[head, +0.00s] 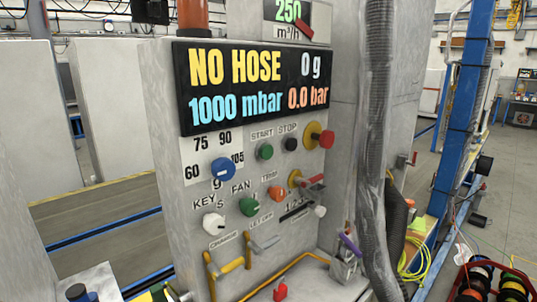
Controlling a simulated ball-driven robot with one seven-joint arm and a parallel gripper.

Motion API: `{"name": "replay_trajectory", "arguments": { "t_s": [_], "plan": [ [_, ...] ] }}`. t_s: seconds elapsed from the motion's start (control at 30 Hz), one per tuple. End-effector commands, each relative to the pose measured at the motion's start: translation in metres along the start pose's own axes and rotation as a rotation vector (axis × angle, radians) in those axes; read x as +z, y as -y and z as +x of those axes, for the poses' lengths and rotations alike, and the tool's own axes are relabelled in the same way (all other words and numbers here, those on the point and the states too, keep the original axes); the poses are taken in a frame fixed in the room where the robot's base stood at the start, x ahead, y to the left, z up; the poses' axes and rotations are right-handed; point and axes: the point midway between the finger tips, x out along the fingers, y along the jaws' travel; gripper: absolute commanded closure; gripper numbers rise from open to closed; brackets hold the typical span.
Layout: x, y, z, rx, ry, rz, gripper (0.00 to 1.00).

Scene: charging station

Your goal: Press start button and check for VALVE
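The grey charging station panel (170,165) stands in the middle of the head view. The green start button (265,151) sits below the label START, left of the black stop button (291,144). The black display (258,84) above reads "NO HOSE" in yellow, "0 g" in white, "1000 mbar" in blue and "0.0 bar" in orange. The word VALVE is not on the display. My gripper is not in view.
A red emergency-style button (327,139), a blue dial (222,169), a green fan knob (249,206) and a white key knob (213,223) share the panel. A thick grey hose (376,130) hangs at its right. Yellow handles (222,270) stick out below.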

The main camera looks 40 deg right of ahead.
Motion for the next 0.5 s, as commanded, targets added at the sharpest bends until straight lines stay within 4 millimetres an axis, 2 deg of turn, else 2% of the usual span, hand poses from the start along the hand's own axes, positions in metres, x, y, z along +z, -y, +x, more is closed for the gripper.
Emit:
{"name": "replay_trajectory", "arguments": {
  "t_s": [0.03, 0.3, 0.5],
  "plan": [
    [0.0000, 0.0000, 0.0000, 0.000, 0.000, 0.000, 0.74],
    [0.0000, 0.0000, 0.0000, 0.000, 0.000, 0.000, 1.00],
    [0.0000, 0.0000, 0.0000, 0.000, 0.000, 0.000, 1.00]
  ]
}}
